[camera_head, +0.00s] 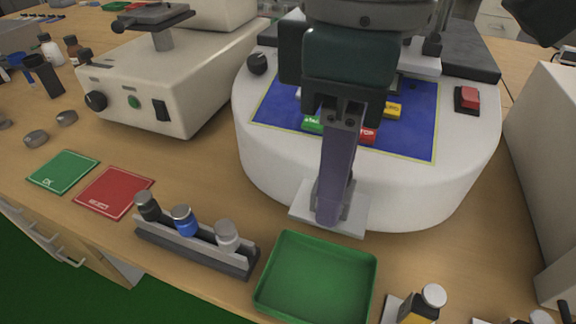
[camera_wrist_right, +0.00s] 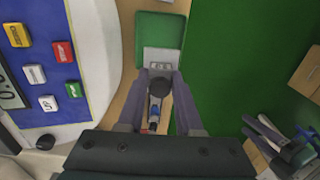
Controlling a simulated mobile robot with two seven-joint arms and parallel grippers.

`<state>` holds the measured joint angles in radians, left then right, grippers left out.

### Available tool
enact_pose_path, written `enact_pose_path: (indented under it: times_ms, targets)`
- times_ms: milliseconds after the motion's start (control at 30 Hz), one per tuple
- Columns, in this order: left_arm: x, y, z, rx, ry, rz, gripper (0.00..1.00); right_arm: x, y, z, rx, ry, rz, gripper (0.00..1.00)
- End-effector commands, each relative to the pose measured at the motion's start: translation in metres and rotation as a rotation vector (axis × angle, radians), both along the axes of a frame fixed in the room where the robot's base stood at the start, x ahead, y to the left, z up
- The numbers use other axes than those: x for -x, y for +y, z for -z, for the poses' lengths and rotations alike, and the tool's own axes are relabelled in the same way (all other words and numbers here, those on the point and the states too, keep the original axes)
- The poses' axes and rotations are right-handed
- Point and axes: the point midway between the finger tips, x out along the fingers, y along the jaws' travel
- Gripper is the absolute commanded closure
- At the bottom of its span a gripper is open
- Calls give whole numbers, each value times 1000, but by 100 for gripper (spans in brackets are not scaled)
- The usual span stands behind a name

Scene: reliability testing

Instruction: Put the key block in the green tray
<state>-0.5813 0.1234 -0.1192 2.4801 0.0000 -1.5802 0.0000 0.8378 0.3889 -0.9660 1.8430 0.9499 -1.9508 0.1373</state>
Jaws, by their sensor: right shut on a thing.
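The key block (camera_head: 300,207) shows as a light grey plate at the fingertips of my right gripper (camera_head: 330,215), just beyond the green tray in the head view. The right gripper points down and is shut on it; its fingers hide the block's middle. In the right wrist view, a grey-white plate (camera_wrist_right: 160,62) and a dark round part (camera_wrist_right: 159,88) show at the fingertips. The green tray (camera_head: 315,280) is empty, at the table's front edge, nearer the camera than the block. It also shows in the wrist view (camera_wrist_right: 158,32).
A rack (camera_head: 190,247) with black, blue and grey-topped pieces stands left of the tray. The white round machine (camera_head: 265,150) with a blue keypad is behind the block. Green and red mats lie at left. A small bottle (camera_head: 432,297) stands right of the tray.

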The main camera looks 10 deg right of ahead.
Motion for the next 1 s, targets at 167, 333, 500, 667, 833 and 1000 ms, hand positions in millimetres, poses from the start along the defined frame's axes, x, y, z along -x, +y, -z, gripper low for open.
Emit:
enact_pose_path:
  times_ms: [167,333,500,667,833,1000]
  targets:
    - [-1,-2,19,8,-3,-4,50,1,-1,60,4,5,3,100]
    - [-1,-3,32,10,-2,-4,50,1,-1,105,3,4,3,100]
    - [-1,-3,38,9,-3,-4,50,0,-1,128,2,3,2,100]
    - [-1,-2,41,8,-3,-4,50,0,-1,138,2,1,1,100]
    - [-1,-1,52,3,-3,0,50,0,-1,166,3,2,2,100]
    - [-1,0,52,0,-2,2,50,0,-1,173,1,0,1,100]
